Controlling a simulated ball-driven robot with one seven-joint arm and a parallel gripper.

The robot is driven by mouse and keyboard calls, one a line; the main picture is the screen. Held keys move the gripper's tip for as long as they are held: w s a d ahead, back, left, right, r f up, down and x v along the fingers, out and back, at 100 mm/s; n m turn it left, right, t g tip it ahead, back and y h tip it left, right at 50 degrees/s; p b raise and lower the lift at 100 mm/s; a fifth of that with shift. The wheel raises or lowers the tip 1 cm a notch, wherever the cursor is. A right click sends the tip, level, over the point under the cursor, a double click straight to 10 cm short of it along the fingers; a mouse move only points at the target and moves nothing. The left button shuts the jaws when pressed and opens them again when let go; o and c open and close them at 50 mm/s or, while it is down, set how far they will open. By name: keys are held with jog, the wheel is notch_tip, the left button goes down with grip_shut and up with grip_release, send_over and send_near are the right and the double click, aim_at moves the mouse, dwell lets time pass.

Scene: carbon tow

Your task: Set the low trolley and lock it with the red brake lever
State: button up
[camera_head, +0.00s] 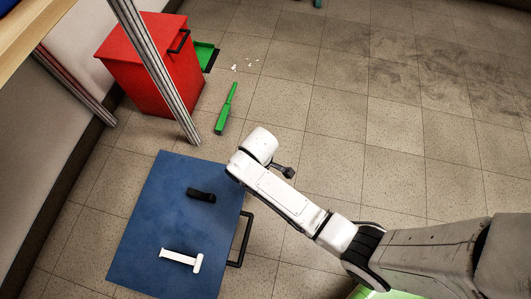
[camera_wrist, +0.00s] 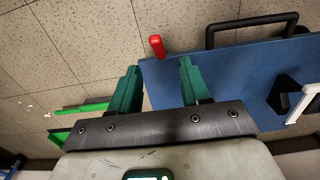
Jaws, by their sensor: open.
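The low trolley has a flat blue top (camera_head: 150,225) and a black push handle (camera_head: 243,240) on its right side. In the wrist view the blue top (camera_wrist: 235,70) lies beyond my fingers, with the handle (camera_wrist: 250,27) along its upper edge. The red brake lever (camera_wrist: 157,46) stands out at the trolley's corner in the wrist view. I do not see it in the head view. My gripper (camera_wrist: 160,72) is open and empty, its two teal fingers apart. The lever appears just past the fingertips, between them in the picture; I see no contact. In the head view my fingers are hidden.
A black item (camera_head: 201,195) and a white T-shaped item (camera_head: 181,259) lie on the trolley. A red bin (camera_head: 145,75), a metal post (camera_head: 160,75), a green dustpan (camera_head: 204,55) and a green brush (camera_head: 226,108) are beyond it. The floor at the right is clear.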

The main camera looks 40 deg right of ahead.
jog(key=shift+w+d+f, duration=0.15)
jog(key=shift+w+f, duration=0.05)
jog(key=shift+f, duration=0.5)
notch_tip(320, 180, down, 10)
jog(key=b, duration=0.6)
jog(key=shift+w+r, duration=0.1)
jog(key=shift+c, duration=0.5)
grip_shut()
